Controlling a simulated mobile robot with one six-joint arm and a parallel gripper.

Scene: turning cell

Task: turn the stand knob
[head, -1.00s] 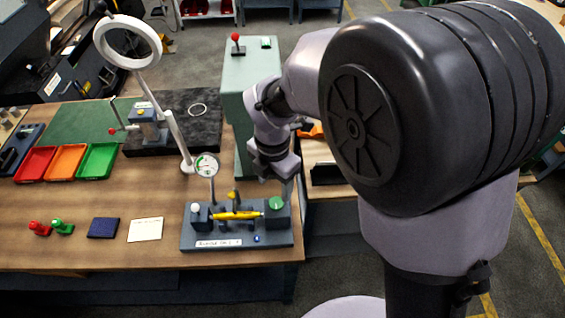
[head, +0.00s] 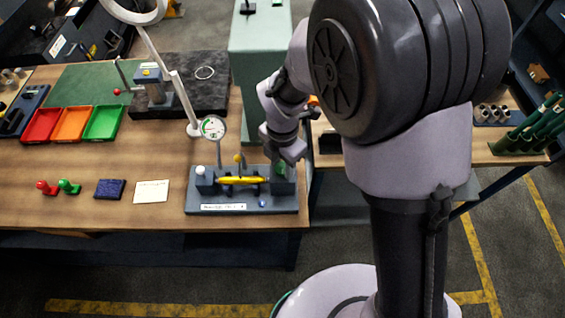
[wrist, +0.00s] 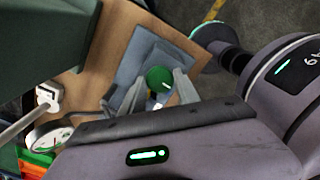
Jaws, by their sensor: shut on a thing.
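The stand (head: 275,205) is a grey-blue base with two upright blocks at the right front of the wooden table. A yellow spindle-shaped part (head: 243,180) lies between the blocks, and a round dial gauge (head: 213,127) rises behind it. The green stand knob (wrist: 158,78) sits on the right block with a white mark on its top. In the head view my gripper (head: 283,166) is over this block and hides most of the knob. In the wrist view the gripper's fingers (wrist: 160,92) are on either side of the knob, shut on it.
Red, orange and green trays (head: 72,124) lie at the left. A ring lamp on a white arm (head: 168,75) stands behind the stand. A red and a green small piece (head: 58,187), a dark blue pad (head: 110,189) and a card (head: 151,191) lie left of the stand.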

